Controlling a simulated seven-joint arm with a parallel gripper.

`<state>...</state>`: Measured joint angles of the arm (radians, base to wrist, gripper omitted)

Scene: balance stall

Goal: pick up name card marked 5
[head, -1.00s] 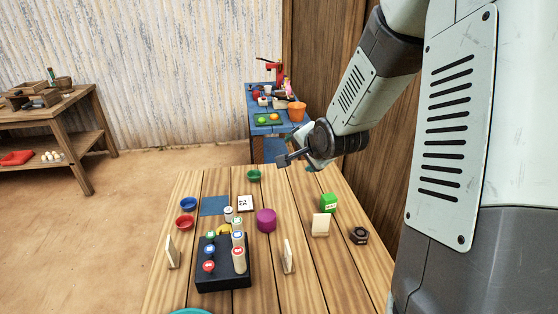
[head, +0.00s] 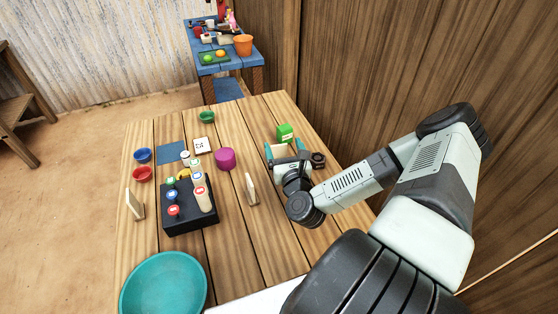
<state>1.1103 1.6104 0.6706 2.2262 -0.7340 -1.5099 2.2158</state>
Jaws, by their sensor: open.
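Several pale cream name cards stand on the wooden table. One card (head: 134,204) is at the left edge, and another (head: 251,188) stands right of the black block. A third card (head: 281,152) is at my gripper (head: 284,150), partly hidden by it. My gripper is open and low over the table, with one teal finger to each side of this card. I cannot tell whether the fingers touch it. No number is readable on any of these cards, so I cannot tell which is marked 5.
A green box (head: 285,133) stands just behind my gripper, and a dark ring-like object (head: 318,160) is close on its right. A purple cylinder (head: 225,158), black peg block (head: 190,220) and teal bowl (head: 163,284) are to the left.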

